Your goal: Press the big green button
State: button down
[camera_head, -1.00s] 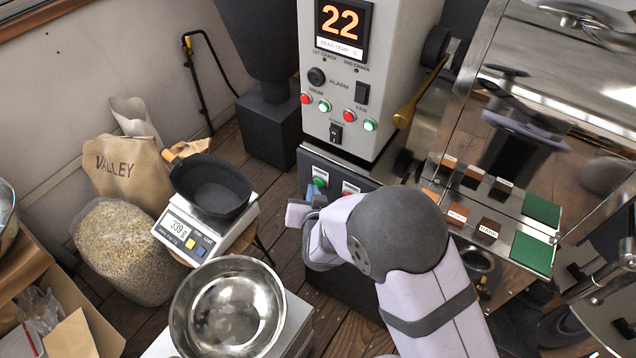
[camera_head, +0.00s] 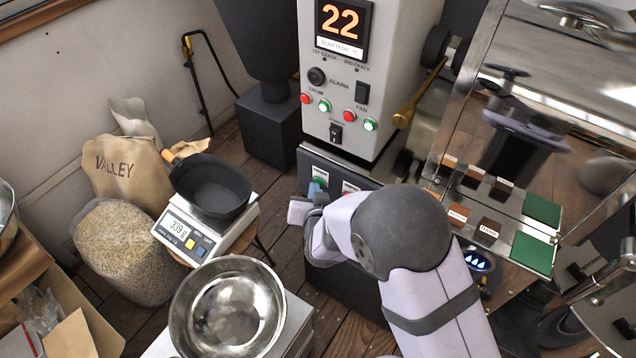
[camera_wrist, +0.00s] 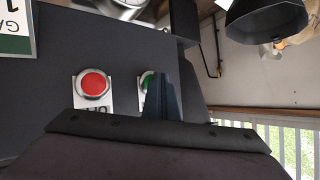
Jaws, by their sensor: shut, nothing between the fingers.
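The big green button (camera_wrist: 147,79) sits on the dark lower panel of the roaster, beside the big red button (camera_wrist: 93,84). In the wrist view my shut, empty gripper (camera_wrist: 163,92) covers the right part of the green button. In the head view my gripper (camera_head: 315,190) is at the panel's left side, right at the green button, which is mostly hidden there. I cannot tell whether the fingertips touch the button or whether it is pushed in.
Above the panel, the roaster front (camera_head: 352,90) carries small red and green buttons and a display (camera_head: 342,22) reading 22. A scale (camera_head: 196,238) with a black pan (camera_head: 212,190) stands left.

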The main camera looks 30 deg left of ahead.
jog(key=shift+s, duration=0.85)
jog(key=shift+s+p, duration=0.55)
jog(key=shift+s, duration=1.95)
